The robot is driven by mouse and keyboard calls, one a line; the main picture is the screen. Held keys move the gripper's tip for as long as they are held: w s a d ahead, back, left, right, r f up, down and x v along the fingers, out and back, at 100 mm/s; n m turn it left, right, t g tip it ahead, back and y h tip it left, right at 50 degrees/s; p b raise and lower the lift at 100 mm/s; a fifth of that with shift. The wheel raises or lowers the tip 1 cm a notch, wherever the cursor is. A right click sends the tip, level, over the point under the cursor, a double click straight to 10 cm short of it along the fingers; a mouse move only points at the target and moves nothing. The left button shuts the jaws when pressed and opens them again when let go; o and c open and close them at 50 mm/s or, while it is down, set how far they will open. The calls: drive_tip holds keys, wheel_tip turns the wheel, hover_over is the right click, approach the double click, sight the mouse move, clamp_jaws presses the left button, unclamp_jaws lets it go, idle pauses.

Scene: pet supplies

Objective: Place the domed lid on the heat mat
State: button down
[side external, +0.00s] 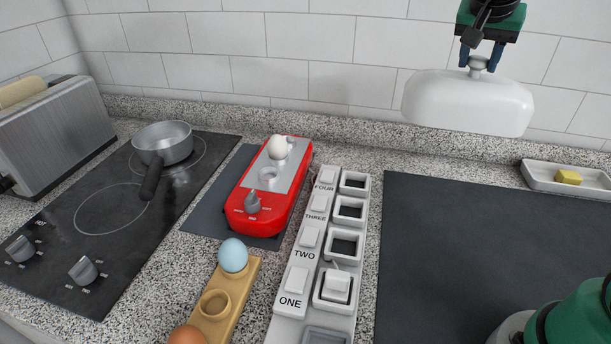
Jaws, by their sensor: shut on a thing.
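The domed lid (466,105) is white with a small round knob on top. My gripper (480,62) is shut on the lid's knob and holds the lid up in the air, nearly level, at the upper right. Two dark flat mats are in view, and I cannot tell which one is the heat mat. A large dark mat (480,250) lies on the counter at the right, bare where it shows. A smaller dark grey mat (213,205) lies under a red appliance (240,210) left of centre.
A white egg sits on the red appliance. A wooden holder (222,310) bears a blue egg (233,254) and a brown egg. A labelled white block row (318,230) stands mid-counter. A hob (100,220) with a pan (163,142) and a toaster are left. A butter dish (540,180) is far right.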

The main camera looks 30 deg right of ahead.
wheel_tip(320, 180, down, 18)
idle(0.6)
drive_tip(key=shift+c, duration=2.2)
unclamp_jaws()
drive_tip(key=shift+r, duration=0.2)
drive_tip(key=v, duration=1.2)
drive_tip(key=s+a+f+n+t+y, duration=0.1)
drive_tip(key=a+f+n+t+y, duration=0.3)
drive_tip(key=a+n, duration=0.4)
drive_tip(key=f+n+y, duration=0.1)
drive_tip(key=n, duration=0.3)
drive_tip(key=shift+s+t+y, duration=0.3)
drive_tip(key=shift+y, duration=0.1)
